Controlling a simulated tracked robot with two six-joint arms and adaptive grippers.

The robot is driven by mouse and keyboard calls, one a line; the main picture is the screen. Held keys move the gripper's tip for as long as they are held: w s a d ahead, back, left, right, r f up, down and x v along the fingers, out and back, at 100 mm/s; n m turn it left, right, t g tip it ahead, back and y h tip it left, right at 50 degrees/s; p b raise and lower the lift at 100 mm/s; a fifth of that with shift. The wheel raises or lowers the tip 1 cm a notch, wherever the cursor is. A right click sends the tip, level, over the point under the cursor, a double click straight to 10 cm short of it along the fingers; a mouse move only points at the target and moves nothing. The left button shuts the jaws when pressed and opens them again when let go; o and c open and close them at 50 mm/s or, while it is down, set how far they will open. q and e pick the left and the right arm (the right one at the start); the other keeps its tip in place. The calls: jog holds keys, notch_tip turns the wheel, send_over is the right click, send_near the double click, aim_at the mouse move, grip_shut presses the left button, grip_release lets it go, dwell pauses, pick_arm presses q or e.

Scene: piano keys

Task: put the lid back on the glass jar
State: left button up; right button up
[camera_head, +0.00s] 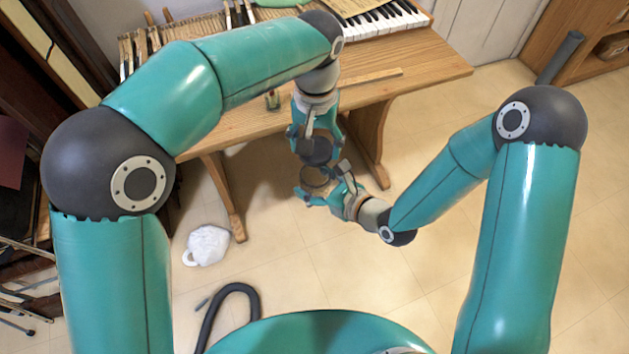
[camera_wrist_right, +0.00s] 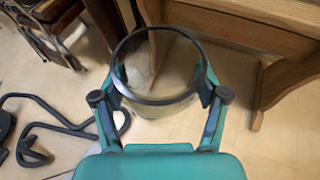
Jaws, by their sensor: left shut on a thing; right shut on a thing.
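The glass jar (camera_head: 314,180) is clear, with a dark ring at its rim. My right gripper (camera_head: 320,190) is shut around it and holds it in the air in front of the table. In the right wrist view the jar (camera_wrist_right: 160,103) sits between the two fingers, its mouth open and the floor and wood showing through the glass. The dark round lid (camera_head: 316,152) is held by my left gripper (camera_head: 315,139), which is shut on it from above. The lid is above the jar and looks apart from it. The exact gap is hard to judge.
The wooden table (camera_head: 440,68) with piano keys (camera_head: 375,25) stands behind the grippers. A small object (camera_head: 272,99) and a wooden strip (camera_head: 357,82) lie on it. A white bag (camera_head: 208,245) and a dark hose (camera_head: 232,292) are on the floor. The floor at right is clear.

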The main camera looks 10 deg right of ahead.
aim_at(315, 173)
pick_arm(q)
jog(key=shift+f, duration=1.95)
jog(key=shift+f, duration=0.85)
jog(key=shift+f, duration=0.55)
